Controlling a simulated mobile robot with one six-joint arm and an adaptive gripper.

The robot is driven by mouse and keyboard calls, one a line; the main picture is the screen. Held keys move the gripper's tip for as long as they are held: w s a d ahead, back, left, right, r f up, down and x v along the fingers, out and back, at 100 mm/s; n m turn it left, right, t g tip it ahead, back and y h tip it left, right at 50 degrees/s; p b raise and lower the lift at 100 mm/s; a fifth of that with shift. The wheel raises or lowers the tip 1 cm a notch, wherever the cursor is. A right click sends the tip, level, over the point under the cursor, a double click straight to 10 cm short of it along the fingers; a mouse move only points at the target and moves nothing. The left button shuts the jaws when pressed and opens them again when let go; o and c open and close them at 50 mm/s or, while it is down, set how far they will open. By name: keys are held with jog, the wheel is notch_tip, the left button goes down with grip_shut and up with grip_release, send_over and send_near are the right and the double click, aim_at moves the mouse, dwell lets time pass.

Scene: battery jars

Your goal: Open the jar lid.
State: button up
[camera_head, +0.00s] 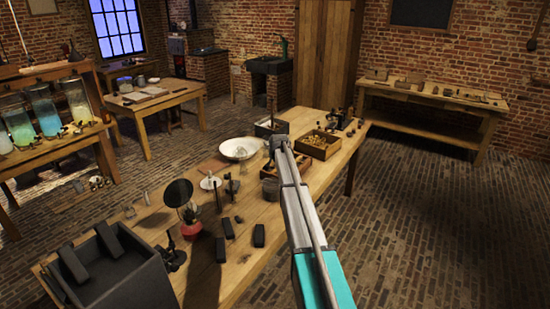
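Large glass jars stand in a row on the wooden bench at the far left: a green one (18,124), a blue one (45,112) and a yellow one (77,101), with a whitish one (4,143) at the picture's edge. Their tops are too small to make out lids clearly. My grey and teal arm reaches from the bottom over the middle table. My gripper (277,147) is at its far end, small and dark, above the table near a wooden box, far to the right of the jars. Its fingers cannot be made out.
The middle table (300,222) holds a white bowl (240,148), a dark round disc on a stand (179,193), black blocks (259,235), a box of small brownish pieces (317,143) and a dark grey bin (120,272). Brick floor (430,220) is clear at the right.

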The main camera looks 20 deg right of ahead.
jog(key=shift+p+v, duration=0.6)
jog(key=shift+v, duration=0.4)
jog(key=shift+w, duration=0.1)
jog(key=s+a+f+n+g, duration=0.2)
jog(key=s+a, duration=0.7)
jog(key=s, duration=0.7)
jog(key=s+a+f+n+g+y+b, duration=0.1)
jog(key=s+a+f+n+g, duration=0.1)
jog(key=s+a, duration=0.7)
jog(key=s+a+f+n+g+y, duration=0.1)
jog(key=s+a+n+g, duration=0.3)
jog(key=s, duration=2.1)
jog(key=a+f+n, duration=0.1)
jog(key=a, duration=0.5)
jog(key=shift+f+n+b, duration=0.2)
jog(key=shift+n+b, duration=0.1)
jog(key=shift+b, duration=0.05)
jog(key=shift+s, duration=0.15)
jog(key=shift+c, duration=0.3)
